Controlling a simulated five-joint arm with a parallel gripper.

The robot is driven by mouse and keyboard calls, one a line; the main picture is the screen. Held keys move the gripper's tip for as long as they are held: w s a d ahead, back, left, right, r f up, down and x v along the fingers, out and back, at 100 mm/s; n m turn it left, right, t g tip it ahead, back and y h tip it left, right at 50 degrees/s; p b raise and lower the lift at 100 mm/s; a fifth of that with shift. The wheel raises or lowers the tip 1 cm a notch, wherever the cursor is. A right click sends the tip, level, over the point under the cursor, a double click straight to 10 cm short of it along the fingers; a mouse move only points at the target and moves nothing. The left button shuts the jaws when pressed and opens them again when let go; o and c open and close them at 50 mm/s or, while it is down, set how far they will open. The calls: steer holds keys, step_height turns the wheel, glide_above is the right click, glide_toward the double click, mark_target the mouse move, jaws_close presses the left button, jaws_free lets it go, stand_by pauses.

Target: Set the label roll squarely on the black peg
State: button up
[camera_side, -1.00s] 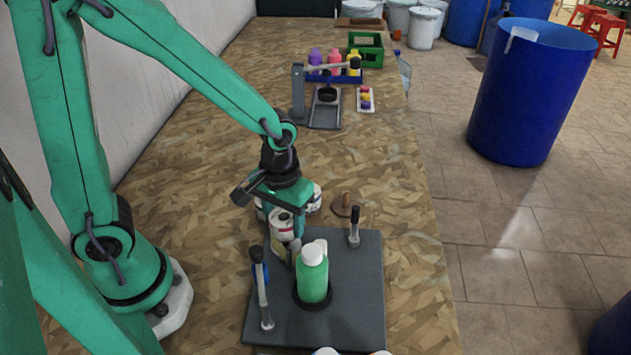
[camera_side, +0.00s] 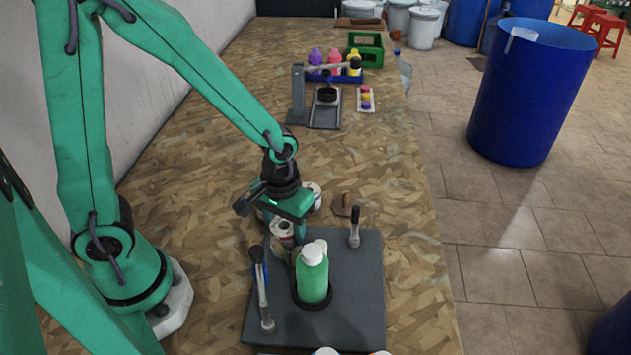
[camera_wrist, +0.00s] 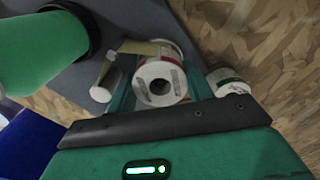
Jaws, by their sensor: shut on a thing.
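The label roll (camera_side: 282,236), white with printed bands, is in my gripper (camera_side: 290,228) behind the green bottle in the side view. In the wrist view the roll (camera_wrist: 160,82) sits between the two green fingers, its round end and dark core hole facing the camera. My gripper (camera_wrist: 160,92) is shut on it. The roll is over or near the far left part of the grey board (camera_side: 350,300); I cannot tell whether it touches the board. I cannot make out the black peg in either view.
A green bottle (camera_side: 312,277) stands in a dark ring on the board. Black-handled clamps stand left (camera_side: 262,290) and right (camera_side: 354,232) of it. The bench right of the board is clear.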

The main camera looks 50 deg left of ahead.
steer(key=shift+f, duration=0.35)
stand_by(0.4)
steer(key=o, duration=1.5)
steer(key=shift+c, duration=0.2)
steer(key=shift+r, duration=3.75)
steer(key=shift+a+r, duration=0.25)
steer(key=shift+r, duration=0.3)
steer(key=s+a+r+m+t, duration=0.2)
steer(key=s+a+r, duration=0.1)
steer(key=r, duration=0.3)
steer(key=s+a+r+m+t, duration=0.1)
steer(key=s+a+r+t, duration=0.2)
steer(key=r, duration=0.3)
steer(key=shift+m+t, duration=0.3)
steer(key=shift+m, duration=0.1)
